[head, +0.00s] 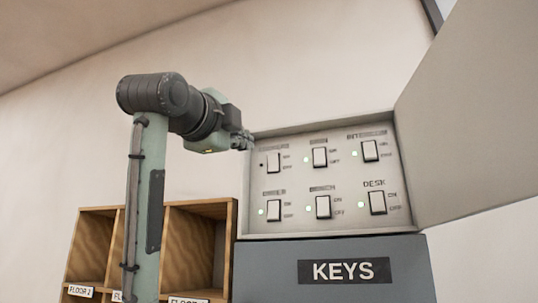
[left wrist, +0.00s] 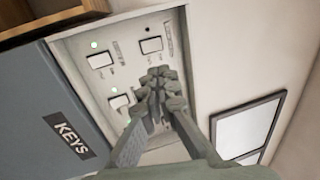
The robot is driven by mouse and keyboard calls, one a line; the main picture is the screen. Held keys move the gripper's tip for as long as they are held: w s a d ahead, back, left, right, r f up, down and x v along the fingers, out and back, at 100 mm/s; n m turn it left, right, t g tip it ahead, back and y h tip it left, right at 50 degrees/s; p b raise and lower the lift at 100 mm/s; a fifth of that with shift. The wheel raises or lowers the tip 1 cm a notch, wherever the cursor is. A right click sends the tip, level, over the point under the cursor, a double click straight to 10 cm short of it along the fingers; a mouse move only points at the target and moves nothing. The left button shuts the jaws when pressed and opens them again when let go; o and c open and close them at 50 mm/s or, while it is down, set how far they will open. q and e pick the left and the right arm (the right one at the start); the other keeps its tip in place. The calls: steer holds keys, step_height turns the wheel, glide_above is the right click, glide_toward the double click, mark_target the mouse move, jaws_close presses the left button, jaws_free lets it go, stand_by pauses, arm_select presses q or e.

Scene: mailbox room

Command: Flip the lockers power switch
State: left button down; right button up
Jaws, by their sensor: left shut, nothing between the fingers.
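An open grey switch panel (head: 290,228) holds two rows of rocker switches on the wall. The top left switch (head: 273,162) has a dark indicator; the other indicators I can see glow green. Only the DESK label is readable, above the bottom right switch (head: 377,202); I cannot tell which label says lockers. My left gripper (head: 247,141) is shut and empty at the panel's upper left edge. In the left wrist view, its closed fingers (left wrist: 158,82) hide part of the panel, and the dark-lit switch (left wrist: 151,45) shows just beyond them. My right gripper is out of view.
The panel's door (head: 470,130) stands open on the right. A grey KEYS box (head: 270,285) is below the panel. Wooden cubbyholes (head: 205,210) with floor labels stand to the left. A dark-framed white board (left wrist: 248,130) shows in the left wrist view.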

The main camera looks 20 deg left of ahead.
arm_select(q)
steer(key=p, duration=0.3)
glide_toward(272, 156)
steer(key=f+x, duration=0.1)
steer(key=x, duration=0.2)
steer(key=w+r, duration=0.2)
steer(key=w, duration=0.1)
steer(key=shift+d+p, duration=0.15)
steer(key=shift+p, duration=0.25)
steer(key=shift+w, duration=0.3)
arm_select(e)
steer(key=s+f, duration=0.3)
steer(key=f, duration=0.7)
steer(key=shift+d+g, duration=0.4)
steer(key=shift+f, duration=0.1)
